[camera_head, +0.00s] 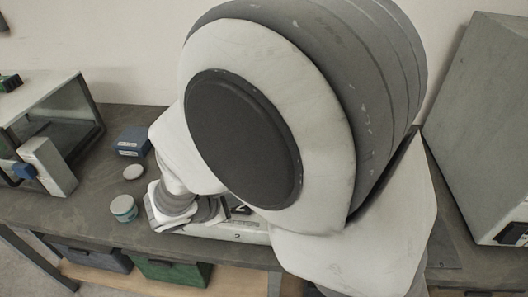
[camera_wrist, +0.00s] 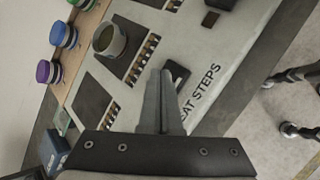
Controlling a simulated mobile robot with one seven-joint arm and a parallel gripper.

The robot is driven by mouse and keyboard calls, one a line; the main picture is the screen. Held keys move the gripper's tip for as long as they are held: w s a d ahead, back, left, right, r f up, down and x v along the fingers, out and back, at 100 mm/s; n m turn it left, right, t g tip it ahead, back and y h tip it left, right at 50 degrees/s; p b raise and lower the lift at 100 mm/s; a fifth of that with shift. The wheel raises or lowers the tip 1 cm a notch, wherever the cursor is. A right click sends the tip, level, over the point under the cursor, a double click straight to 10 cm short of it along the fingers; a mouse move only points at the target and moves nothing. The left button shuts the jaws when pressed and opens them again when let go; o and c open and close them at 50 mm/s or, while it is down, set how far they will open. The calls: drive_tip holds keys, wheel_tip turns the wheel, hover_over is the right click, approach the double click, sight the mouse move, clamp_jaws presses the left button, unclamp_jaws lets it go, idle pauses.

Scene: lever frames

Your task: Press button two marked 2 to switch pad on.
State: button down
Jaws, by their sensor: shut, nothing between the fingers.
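The pale control panel (camera_wrist: 215,60) fills much of the wrist view, with "EAT STEPS" lettering readable. Its near edge (camera_head: 225,233) shows below my arm in the head view, beside a dark marking that looks like a 2 (camera_head: 240,209). My gripper (camera_wrist: 161,72) is shut and empty, its fingertips over the panel beside a small black block (camera_wrist: 179,74). I cannot tell whether they touch. Purple (camera_wrist: 47,71), blue (camera_wrist: 63,34) and green round knobs stand along a tan strip; no number on them is readable. Dark square pads (camera_wrist: 95,100) lie on the panel. My arm hides most of it in the head view.
A metal cup (camera_wrist: 109,40) stands on one pad. In the head view, a teal jar (camera_head: 123,207), white round lid (camera_head: 133,172) and blue box (camera_head: 132,141) stand left of my arm. A glass-fronted cabinet (camera_head: 50,125) is far left, a large grey box (camera_head: 480,130) right.

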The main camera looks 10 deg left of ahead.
drive_tip(key=shift+r, duration=0.4)
wheel_tip(320, 180, up, 6)
drive_tip(key=p, duration=0.4)
idle(0.4)
drive_tip(key=d+r+m+g+p, duration=0.1)
drive_tip(key=d+r+m, duration=0.25)
drive_tip(key=d, duration=0.25)
drive_tip(key=d+r+m+g+h, duration=0.1)
drive_tip(key=d+r+m, duration=0.25)
drive_tip(key=d, duration=0.35)
drive_tip(key=d+r+m+g+p, duration=0.1)
drive_tip(key=d+r+m+g, duration=0.1)
drive_tip(key=d+r+m, duration=0.3)
drive_tip(key=s+d+r+m+y+p, duration=0.1)
drive_tip(key=s+d+r+m+y, duration=0.2)
drive_tip(key=s+d+r+m, duration=0.3)
drive_tip(key=s+d+m, duration=0.4)
drive_tip(key=d+m, duration=0.1)
drive_tip(key=d, duration=0.2)
drive_tip(key=shift+s+t+y, duration=0.15)
drive_tip(key=shift+t+y, duration=0.25)
